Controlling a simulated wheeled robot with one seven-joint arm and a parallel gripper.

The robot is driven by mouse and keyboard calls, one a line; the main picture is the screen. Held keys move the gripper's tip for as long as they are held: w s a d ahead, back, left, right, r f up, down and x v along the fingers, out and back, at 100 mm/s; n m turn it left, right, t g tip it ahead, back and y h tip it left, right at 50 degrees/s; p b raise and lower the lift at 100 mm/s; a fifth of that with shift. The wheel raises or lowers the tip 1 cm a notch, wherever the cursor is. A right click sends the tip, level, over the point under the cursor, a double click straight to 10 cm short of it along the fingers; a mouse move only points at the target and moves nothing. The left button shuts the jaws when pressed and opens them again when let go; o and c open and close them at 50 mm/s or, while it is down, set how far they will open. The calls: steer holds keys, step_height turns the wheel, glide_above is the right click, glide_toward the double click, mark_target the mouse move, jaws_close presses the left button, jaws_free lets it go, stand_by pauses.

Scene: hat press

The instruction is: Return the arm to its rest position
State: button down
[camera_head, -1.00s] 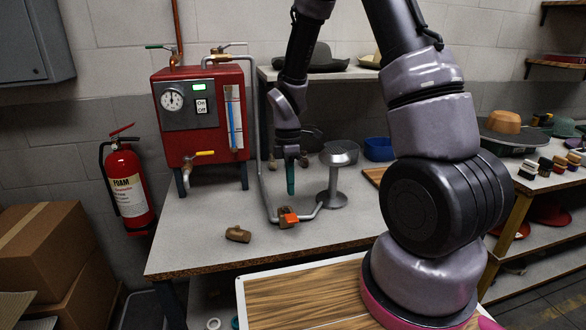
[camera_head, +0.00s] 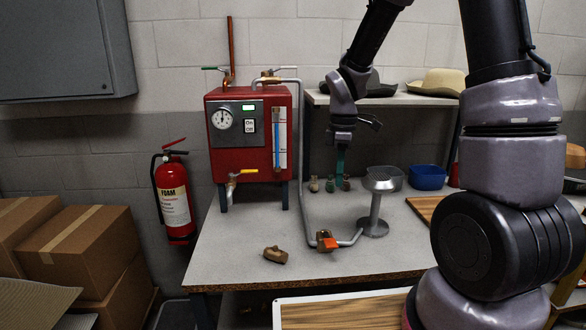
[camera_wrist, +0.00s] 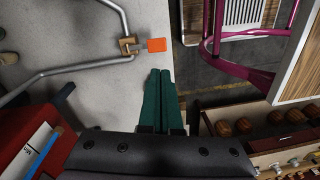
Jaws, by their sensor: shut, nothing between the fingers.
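My arm rises at the right of the head view and bends over the bench, with my gripper (camera_head: 341,160) pointing down above the back of the table. In the wrist view the two green fingers of my gripper (camera_wrist: 160,78) lie side by side, shut and empty. Below and beyond them are the grey tabletop and a valve with an orange handle (camera_wrist: 156,45). In the head view that orange-handled valve (camera_head: 328,242) sits on the pipe below my gripper. No object is in the fingers.
A red boiler (camera_head: 250,135) stands left of my gripper, joined by a pipe to a grey steam stand (camera_head: 375,205) on its right. A brown fitting (camera_head: 275,255) lies on the open left tabletop (camera_head: 235,250). A shelf with hats (camera_head: 437,82) is behind.

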steer(key=s+d+r+m+t+y, duration=0.1)
steer(key=s+d+r+m+t, duration=0.2)
steer(key=s+r+m, duration=0.4)
steer(key=s+d+r+m+t, duration=0.3)
steer(key=s+r+m+t, duration=0.2)
steer(key=r+m, duration=0.7)
steer(key=shift+s+d+r+y, duration=0.2)
steer(key=shift+s+r+y, duration=0.2)
steer(key=shift+s+r, duration=1.25)
steer(key=shift+w+r, duration=0.2)
steer(key=shift+w, duration=0.05)
